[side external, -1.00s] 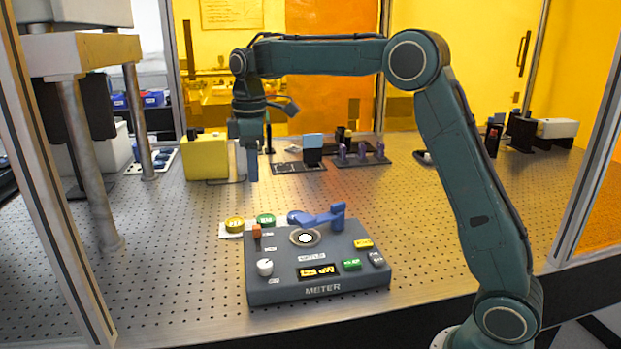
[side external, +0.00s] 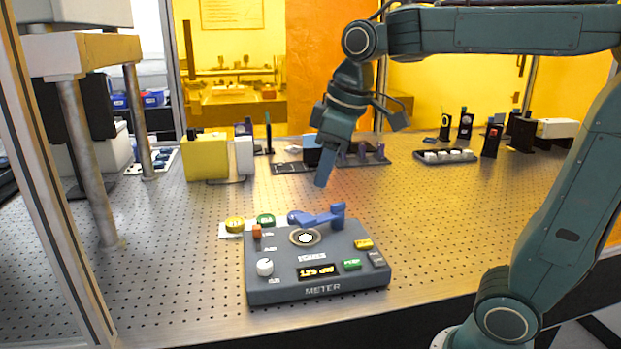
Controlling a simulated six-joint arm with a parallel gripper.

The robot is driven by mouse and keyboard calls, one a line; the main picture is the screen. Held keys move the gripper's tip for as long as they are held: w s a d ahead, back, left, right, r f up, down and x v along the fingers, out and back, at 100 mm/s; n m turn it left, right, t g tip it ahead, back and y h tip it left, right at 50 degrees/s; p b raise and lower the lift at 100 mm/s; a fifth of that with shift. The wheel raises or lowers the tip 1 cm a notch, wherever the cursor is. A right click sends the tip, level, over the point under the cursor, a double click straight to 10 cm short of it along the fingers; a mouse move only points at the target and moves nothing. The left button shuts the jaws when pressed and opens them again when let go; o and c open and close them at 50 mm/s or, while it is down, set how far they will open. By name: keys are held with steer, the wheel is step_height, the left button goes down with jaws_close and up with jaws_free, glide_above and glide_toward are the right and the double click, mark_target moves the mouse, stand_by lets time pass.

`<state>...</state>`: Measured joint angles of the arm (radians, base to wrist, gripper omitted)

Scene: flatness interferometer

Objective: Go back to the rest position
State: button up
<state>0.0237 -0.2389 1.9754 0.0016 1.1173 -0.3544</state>
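My gripper (side external: 323,178) hangs in the air above the perforated table, behind the meter box and in front of the dark racks. It is tilted, with its tip pointing down and slightly left. I see it edge-on, so the gap between its fingers does not show. I see nothing held at its tip. The grey meter box (side external: 318,289) stands at the table's front, with a blue lever (side external: 322,217), a white knob (side external: 265,267), a lit display (side external: 317,271) and coloured buttons. The gripper is apart from it.
A yellow block (side external: 205,157) stands back left beside metal posts (side external: 90,165). Yellow (side external: 234,225) and green (side external: 265,220) round pieces sit behind the meter. A dark tray with white pieces (side external: 446,156) and small upright mounts stand back right. The table's middle is clear.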

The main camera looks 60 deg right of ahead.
steer(key=s+f+m+t, duration=0.2)
steer(key=s+f, duration=0.4)
steer(key=s, duration=0.7)
steer(key=shift+s+a+f+m, duration=0.2)
steer(key=shift+a+m, duration=0.2)
steer(key=shift+m, duration=0.5)
